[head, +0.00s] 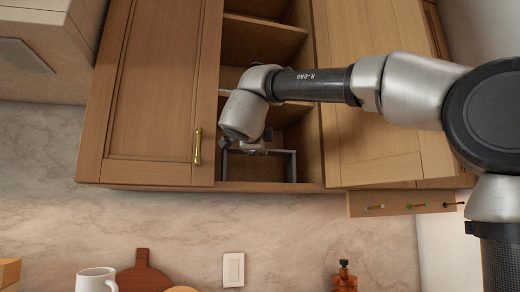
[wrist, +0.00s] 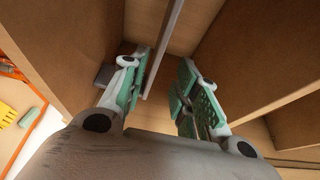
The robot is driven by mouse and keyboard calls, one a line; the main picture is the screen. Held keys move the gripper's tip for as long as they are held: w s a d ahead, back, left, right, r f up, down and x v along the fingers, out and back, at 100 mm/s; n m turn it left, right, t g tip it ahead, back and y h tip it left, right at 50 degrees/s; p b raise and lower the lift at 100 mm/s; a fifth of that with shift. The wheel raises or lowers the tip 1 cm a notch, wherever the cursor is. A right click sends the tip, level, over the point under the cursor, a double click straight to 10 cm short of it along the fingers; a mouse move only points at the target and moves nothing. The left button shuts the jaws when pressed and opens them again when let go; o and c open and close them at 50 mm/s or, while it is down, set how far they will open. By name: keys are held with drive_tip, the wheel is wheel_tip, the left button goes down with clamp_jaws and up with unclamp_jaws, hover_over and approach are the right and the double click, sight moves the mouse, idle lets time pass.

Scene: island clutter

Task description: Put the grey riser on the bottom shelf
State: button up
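The grey riser (head: 292,167) stands inside the open cabinet in the head view, with its right leg down on or close to the bottom shelf (head: 255,187). My gripper (head: 251,149) is at the riser's top bar and covers part of it. In the wrist view, my gripper (wrist: 165,92) has its two green-padded fingers spread apart. A thin greyish strip, seemingly the riser (wrist: 164,48), runs between the fingers, nearer the left one. I cannot tell whether the left finger touches it.
The left cabinet door (head: 155,90) is closed beside the opening; the right door (head: 375,120) is to the right. A middle shelf (head: 262,42) lies above. A hook rail (head: 400,203) hangs below right. A white mug (head: 95,280) and amber bottle (head: 344,278) stand below.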

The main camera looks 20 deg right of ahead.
drive_tip(key=v, duration=0.6)
drive_tip(key=s+d+f+n+g+y, duration=0.1)
drive_tip(key=s+d+f+n+y, duration=0.15)
drive_tip(key=f+n+y, duration=0.6)
drive_tip(key=s+d+f+n+g+y, duration=0.2)
drive_tip(key=d+f+n+y, duration=0.15)
drive_tip(key=f+n, duration=0.95)
drive_tip(key=s+d+f+g+h, duration=0.2)
drive_tip(key=s+d+f+g, duration=0.2)
drive_tip(key=s+f, duration=0.5)
drive_tip(key=s+d+f+g+h, duration=0.3)
drive_tip(key=s+d+f+g, duration=0.2)
drive_tip(key=s+d+f, duration=0.4)
wheel_tip(320, 180, down, 5)
drive_tip(key=shift+s+d+f+n+g, duration=0.2)
drive_tip(key=shift+s+d+n+g, duration=0.1)
drive_tip(key=shift+s+n, duration=0.25)
